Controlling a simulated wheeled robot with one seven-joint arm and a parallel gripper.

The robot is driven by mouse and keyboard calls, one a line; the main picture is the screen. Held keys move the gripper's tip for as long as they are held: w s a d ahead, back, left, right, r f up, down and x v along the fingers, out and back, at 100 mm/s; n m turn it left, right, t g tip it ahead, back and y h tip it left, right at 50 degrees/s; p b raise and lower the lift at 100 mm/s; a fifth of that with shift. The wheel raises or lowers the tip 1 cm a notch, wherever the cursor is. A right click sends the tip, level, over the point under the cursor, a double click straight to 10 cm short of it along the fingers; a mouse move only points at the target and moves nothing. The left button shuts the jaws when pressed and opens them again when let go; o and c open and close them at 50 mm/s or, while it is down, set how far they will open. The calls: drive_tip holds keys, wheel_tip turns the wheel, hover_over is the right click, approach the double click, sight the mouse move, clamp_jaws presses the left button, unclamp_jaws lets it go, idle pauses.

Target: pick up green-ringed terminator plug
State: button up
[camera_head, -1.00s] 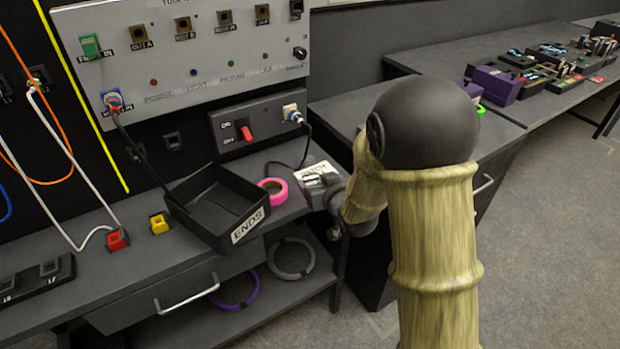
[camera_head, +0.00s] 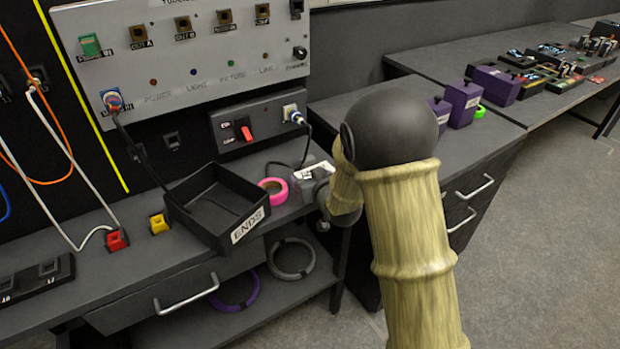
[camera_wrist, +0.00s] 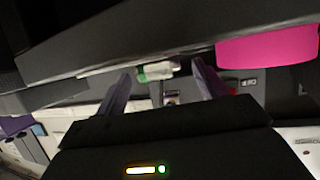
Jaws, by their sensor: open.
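In the wrist view a small white plug with a green band (camera_wrist: 156,71), which looks like the green-ringed terminator plug, shows between the fingertips of my gripper (camera_wrist: 162,69). The two fingers stand open with a gap on each side of it. I cannot tell how far beyond the tips it lies.
A black tray marked ENDS (camera_head: 207,228) stands on the bench, left of a pink tape roll (camera_head: 273,190). The roll also shows in the wrist view (camera_wrist: 268,48). Purple blocks (camera_head: 463,103) stand further right.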

drive_tip(key=shift+c, duration=0.2)
drive_tip(key=c, duration=1.1)
wheel_tip(320, 180, up, 10)
drive_tip(key=p, duration=0.1)
drive_tip(key=shift+p, duration=0.35)
